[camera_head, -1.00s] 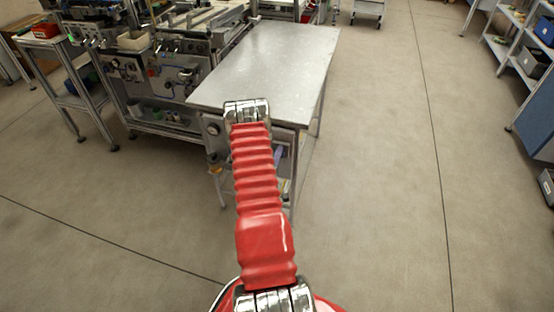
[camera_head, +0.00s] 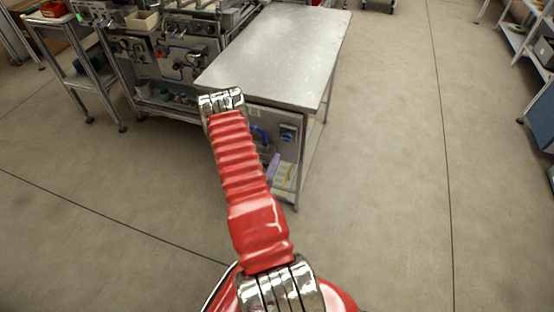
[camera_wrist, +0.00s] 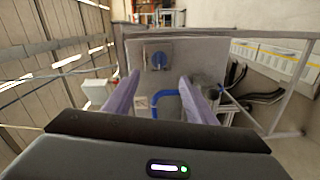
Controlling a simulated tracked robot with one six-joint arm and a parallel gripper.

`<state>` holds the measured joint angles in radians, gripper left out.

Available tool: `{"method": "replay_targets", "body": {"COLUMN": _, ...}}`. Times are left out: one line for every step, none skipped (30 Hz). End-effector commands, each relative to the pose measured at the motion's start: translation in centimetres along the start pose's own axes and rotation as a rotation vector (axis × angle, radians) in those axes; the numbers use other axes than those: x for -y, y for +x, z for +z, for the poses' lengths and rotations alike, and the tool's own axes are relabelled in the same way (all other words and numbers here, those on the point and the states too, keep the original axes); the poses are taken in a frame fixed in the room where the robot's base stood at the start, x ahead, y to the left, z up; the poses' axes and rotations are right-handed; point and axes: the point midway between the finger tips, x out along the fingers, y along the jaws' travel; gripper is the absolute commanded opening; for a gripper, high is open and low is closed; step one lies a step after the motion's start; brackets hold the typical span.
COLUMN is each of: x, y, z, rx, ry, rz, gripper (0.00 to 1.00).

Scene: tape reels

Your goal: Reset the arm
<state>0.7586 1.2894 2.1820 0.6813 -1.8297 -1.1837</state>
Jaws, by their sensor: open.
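My gripper (camera_wrist: 160,100) shows in the wrist view with two purple-grey fingers spread apart and nothing between them. Beyond the fingers is the grey side panel of a bench with a blue knob and a blue hose. In the head view my red ribbed arm reaches up from the bottom middle toward the near side of the metal table (camera_head: 285,50).
A machine bench (camera_head: 170,60) stands left of the table, with a side stand (camera_head: 85,80) holding a red bin (camera_head: 54,9). Shelving stands at the far right. The floor (camera_head: 390,170) right of the table is clear.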

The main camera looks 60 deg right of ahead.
Motion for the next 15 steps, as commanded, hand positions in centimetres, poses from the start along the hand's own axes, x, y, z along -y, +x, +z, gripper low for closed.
{"method": "replay_targets", "body": {"x": 0.03, "y": -0.36, "z": -0.02, "rx": -0.001, "ry": -0.001, "rz": -0.001, "gripper": 0.51}}
{"method": "replay_targets", "body": {"x": 0.02, "y": -0.49, "z": -0.02, "rx": -0.001, "ry": -0.001, "rz": -0.001, "gripper": 0.51}}
{"method": "replay_targets", "body": {"x": 0.01, "y": -0.6, "z": -0.02, "rx": -0.001, "ry": -0.001, "rz": -0.001, "gripper": 0.51}}
{"method": "replay_targets", "body": {"x": 0.0, "y": -0.65, "z": -0.02, "rx": -0.001, "ry": -0.001, "rz": -0.001, "gripper": 0.51}}
{"method": "replay_targets", "body": {"x": 0.0, "y": -0.67, "z": -0.01, "rx": -0.001, "ry": -0.001, "rz": -0.001, "gripper": 0.51}}
{"method": "replay_targets", "body": {"x": -0.01, "y": -0.67, "z": 0.0, "rx": -0.001, "ry": -0.001, "rz": 0.0, "gripper": 0.51}}
{"method": "replay_targets", "body": {"x": -0.01, "y": -0.67, "z": 0.0, "rx": 0.0, "ry": -0.001, "rz": 0.0, "gripper": 0.51}}
{"method": "replay_targets", "body": {"x": -0.01, "y": -0.66, "z": 0.0, "rx": 0.0, "ry": -0.001, "rz": 0.0, "gripper": 0.51}}
{"method": "replay_targets", "body": {"x": -0.01, "y": -0.65, "z": 0.01, "rx": 0.0, "ry": -0.001, "rz": 0.0, "gripper": 0.51}}
{"method": "replay_targets", "body": {"x": -0.01, "y": -0.65, "z": 0.01, "rx": 0.0, "ry": -0.001, "rz": 0.0, "gripper": 0.51}}
{"method": "replay_targets", "body": {"x": -0.01, "y": -0.64, "z": 0.01, "rx": 0.0, "ry": -0.001, "rz": 0.0, "gripper": 0.51}}
{"method": "replay_targets", "body": {"x": -0.01, "y": -0.64, "z": 0.01, "rx": 0.0, "ry": -0.001, "rz": 0.0, "gripper": 0.51}}
{"method": "replay_targets", "body": {"x": -0.01, "y": -0.64, "z": 0.01, "rx": 0.0, "ry": -0.001, "rz": 0.0, "gripper": 0.51}}
{"method": "replay_targets", "body": {"x": -0.01, "y": -0.63, "z": 0.01, "rx": 0.0, "ry": -0.001, "rz": 0.0, "gripper": 0.51}}
{"method": "replay_targets", "body": {"x": -0.01, "y": -0.63, "z": 0.0, "rx": 0.0, "ry": -0.001, "rz": 0.0, "gripper": 0.51}}
